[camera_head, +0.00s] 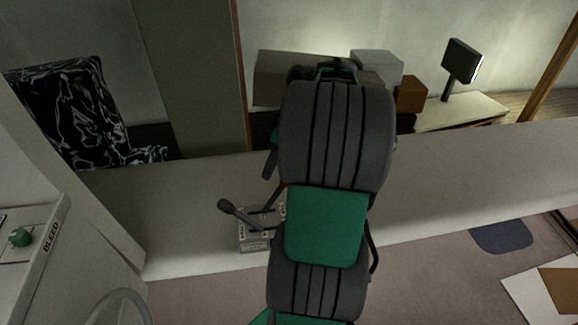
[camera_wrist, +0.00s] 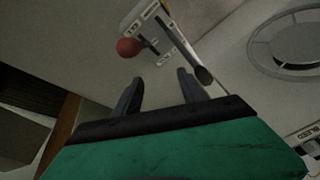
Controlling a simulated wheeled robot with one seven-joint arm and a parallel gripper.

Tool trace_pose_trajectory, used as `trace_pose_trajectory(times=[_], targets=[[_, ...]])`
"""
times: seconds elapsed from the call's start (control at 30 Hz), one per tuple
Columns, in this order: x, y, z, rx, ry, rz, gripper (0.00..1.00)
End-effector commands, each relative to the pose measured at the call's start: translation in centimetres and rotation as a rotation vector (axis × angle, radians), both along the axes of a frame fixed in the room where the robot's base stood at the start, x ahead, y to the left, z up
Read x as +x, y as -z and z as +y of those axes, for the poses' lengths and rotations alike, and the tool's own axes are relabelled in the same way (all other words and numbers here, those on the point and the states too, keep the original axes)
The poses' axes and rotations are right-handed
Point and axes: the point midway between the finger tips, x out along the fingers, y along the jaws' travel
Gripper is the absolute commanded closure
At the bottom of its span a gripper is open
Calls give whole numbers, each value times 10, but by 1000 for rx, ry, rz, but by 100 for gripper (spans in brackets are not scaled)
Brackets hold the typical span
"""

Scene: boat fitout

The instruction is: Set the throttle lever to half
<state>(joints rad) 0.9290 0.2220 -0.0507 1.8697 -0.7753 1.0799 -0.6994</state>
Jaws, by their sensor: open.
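A grey control box (camera_head: 256,242) with slots and small markings sits on the pale ledge, left of my arm. A lever with a dark knob (camera_head: 228,206) leans out of it to the left. In the wrist view, the box (camera_wrist: 150,18) carries this dark-knobbed lever (camera_wrist: 203,75) and a second lever with a red ball (camera_wrist: 128,47). No readable label shows which is the throttle. My gripper (camera_wrist: 159,78) is open and empty, its fingers apart and pointing toward the box. The dark knob is just beyond the right finger, with no clear contact. My arm hides part of the box in the head view.
A panel marked BLEED with a green knob (camera_head: 20,237) stands at the left. A wheel (camera_head: 122,308) is at the lower left, also in the wrist view (camera_wrist: 292,42). A patterned black seat (camera_head: 65,110) is behind. The ledge (camera_head: 460,180) right of my arm is clear.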

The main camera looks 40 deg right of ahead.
Motion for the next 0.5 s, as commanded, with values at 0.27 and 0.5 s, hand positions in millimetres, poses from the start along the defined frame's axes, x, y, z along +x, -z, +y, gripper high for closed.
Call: trace_pose_trajectory(times=[0.27, 0.5], targets=[[-34, 9, -68, 35, -105, -70, 52], [-24, 50, -52, 36, -105, -69, 52]])
